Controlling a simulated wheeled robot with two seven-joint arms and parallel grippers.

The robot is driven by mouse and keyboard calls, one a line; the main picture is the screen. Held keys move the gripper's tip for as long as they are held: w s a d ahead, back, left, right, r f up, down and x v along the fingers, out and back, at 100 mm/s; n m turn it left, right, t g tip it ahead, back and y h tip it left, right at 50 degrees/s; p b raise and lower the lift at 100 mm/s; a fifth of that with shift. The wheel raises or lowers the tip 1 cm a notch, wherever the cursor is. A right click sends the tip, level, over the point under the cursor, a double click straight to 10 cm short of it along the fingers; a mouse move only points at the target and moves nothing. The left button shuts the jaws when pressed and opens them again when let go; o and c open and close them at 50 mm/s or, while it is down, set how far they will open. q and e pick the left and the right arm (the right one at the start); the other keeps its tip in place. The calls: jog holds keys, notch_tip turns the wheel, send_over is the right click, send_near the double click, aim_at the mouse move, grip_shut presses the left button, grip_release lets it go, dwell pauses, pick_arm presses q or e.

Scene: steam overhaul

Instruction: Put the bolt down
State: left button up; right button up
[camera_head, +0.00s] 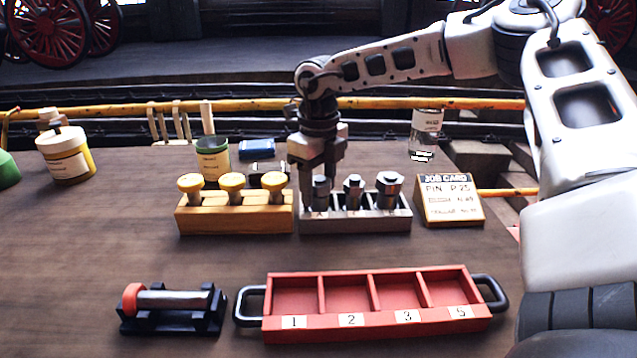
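A grey-fronted wooden rack (357,223) holds dark hex-headed bolts in a row: a left bolt (320,191), a middle bolt (353,190) and a right bolt (390,187). My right gripper (320,178) points straight down at the rack's left end, its fingers just behind or around the left bolt's head. Whether the fingers press on that bolt cannot be made out. The left bolt stands upright in its place, its lower part hidden by the rack front. My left gripper is not in view.
A red tray (377,328) with empty numbered compartments lies in front. A black cradle (172,322) with a red-ended pin is left of it. A yellow block (237,221) with yellow-topped pieces adjoins the rack. A job card (450,203) stands at right. Jars and cans stand behind.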

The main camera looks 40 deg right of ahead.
jog(key=shift+o, duration=0.2)
jog(key=shift+r, duration=0.4)
notch_tip(320, 180, up, 12)
jog(key=shift+f, duration=0.25)
dwell(0.4)
